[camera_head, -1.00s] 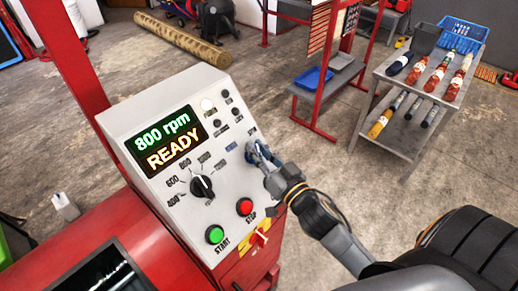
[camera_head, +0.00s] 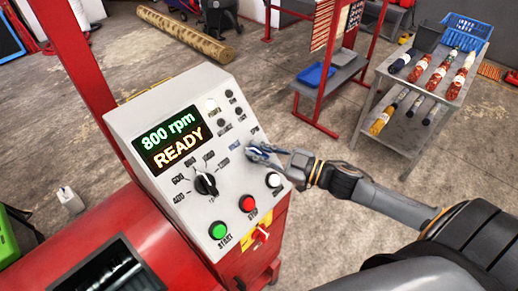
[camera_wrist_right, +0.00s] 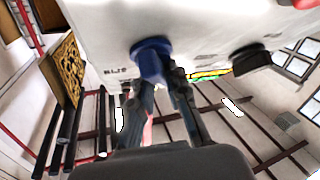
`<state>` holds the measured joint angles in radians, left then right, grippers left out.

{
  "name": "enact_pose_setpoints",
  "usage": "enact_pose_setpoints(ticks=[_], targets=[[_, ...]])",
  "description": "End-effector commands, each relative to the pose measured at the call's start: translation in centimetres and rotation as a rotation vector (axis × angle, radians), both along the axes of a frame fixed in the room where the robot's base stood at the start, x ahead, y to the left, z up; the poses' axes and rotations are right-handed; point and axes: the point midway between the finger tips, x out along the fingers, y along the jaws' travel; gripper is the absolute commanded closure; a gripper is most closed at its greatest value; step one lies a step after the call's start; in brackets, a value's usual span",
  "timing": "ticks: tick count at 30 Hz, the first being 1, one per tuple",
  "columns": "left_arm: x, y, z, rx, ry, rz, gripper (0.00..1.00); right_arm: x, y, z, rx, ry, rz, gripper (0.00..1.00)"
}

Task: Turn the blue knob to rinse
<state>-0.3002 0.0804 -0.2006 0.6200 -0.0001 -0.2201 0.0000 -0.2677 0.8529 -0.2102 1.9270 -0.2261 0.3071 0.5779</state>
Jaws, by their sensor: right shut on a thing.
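The white control panel (camera_head: 190,105) is tilted on a red machine, and its display reads "800 rpm READY". My right gripper (camera_head: 262,153) is at the panel's right side, shut on the blue knob. In the right wrist view the blue knob (camera_wrist_right: 150,58) sits between the two dark fingers (camera_wrist_right: 160,82), against the white panel face. The knob's pointer and part of its labels are hidden, so I cannot tell its setting. My left gripper is out of view.
Close to the knob are a black dial (camera_head: 206,184), a green START button (camera_head: 218,231), a red STOP button (camera_head: 248,203) and a white button (camera_head: 273,180). Open floor lies between.

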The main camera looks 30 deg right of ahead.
Motion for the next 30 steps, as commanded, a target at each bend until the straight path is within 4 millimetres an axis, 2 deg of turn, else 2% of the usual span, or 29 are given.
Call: enact_pose_setpoints(ticks=[1, 20, 21, 24, 30], targets=[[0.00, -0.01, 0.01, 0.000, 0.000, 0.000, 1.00, -0.16, -0.12, -0.88, -0.019, 0.014, 0.006, 1.00], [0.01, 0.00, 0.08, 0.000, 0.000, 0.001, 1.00, -0.23, -0.03, -1.02, -0.057, 0.001, 0.040, 1.00], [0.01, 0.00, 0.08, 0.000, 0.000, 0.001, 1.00, -0.24, -0.02, -1.02, -0.057, 0.001, 0.040, 0.83], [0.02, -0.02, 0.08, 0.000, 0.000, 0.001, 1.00, -0.22, -0.05, -1.00, -0.057, 0.001, 0.039, 0.63], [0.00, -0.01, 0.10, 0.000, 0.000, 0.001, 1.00, -0.13, -0.04, -0.71, -0.055, -0.004, 0.040, 0.62]])
